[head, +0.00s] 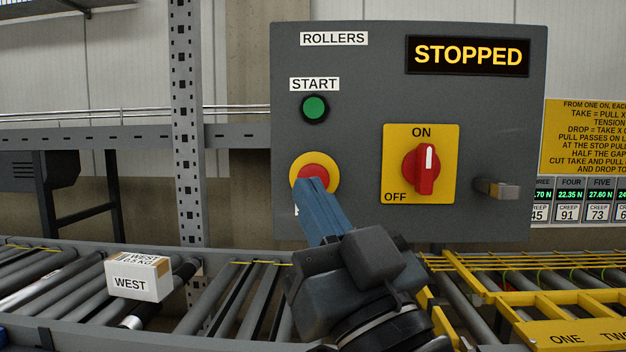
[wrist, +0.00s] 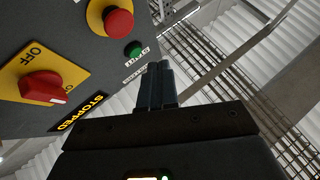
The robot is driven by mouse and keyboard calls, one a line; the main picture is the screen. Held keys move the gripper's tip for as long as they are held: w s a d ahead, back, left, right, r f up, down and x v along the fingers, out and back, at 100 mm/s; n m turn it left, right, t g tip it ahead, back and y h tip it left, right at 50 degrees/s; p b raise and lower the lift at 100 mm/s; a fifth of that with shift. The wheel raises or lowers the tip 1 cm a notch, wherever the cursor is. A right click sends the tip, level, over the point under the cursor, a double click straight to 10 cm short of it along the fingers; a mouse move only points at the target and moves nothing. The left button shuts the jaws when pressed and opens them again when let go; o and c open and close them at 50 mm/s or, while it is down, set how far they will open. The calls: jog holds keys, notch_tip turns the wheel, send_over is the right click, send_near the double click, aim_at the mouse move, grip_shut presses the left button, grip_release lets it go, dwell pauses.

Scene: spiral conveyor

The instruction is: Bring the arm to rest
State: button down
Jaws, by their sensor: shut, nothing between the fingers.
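My gripper (head: 309,184) is shut and empty, with its blue-grey fingers pointing up toward the control panel (head: 350,110). In the head view the fingertips overlap the lower part of the red stop button (head: 314,170) on its yellow ring. In the wrist view the fingers (wrist: 158,70) stand clear of the red button (wrist: 118,22), with a gap between them. The label below the button is mostly hidden by the fingers. The display (head: 467,55) reads STOPPED. The green START button (head: 315,108) is above the red one.
A red rotary switch (head: 425,168) on a yellow plate points up to ON. A lever (head: 497,188) sticks out at the panel's right. A WEST box (head: 138,284) lies on the rollers at left. Yellow rails (head: 500,297) run along the right. A perforated post (head: 187,120) stands left.

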jog(key=s+d+f+m+g+h, duration=0.1)
jog(key=s+d+f+m+h, duration=0.4)
jog(key=f, duration=0.7)
jog(key=s+d+f+m+g+h, duration=0.1)
jog(key=s+d+f+h, duration=0.45)
jog(key=f, duration=0.75)
jog(key=s+d+f+g+h, duration=0.1)
jog(key=s+d+f, duration=0.3)
jog(key=s, duration=0.8)
jog(key=s+d+f+g, duration=0.4)
jog(key=s+d, duration=0.3)
jog(key=s, duration=0.5)
jog(key=shift+s+d+f+h, duration=0.35)
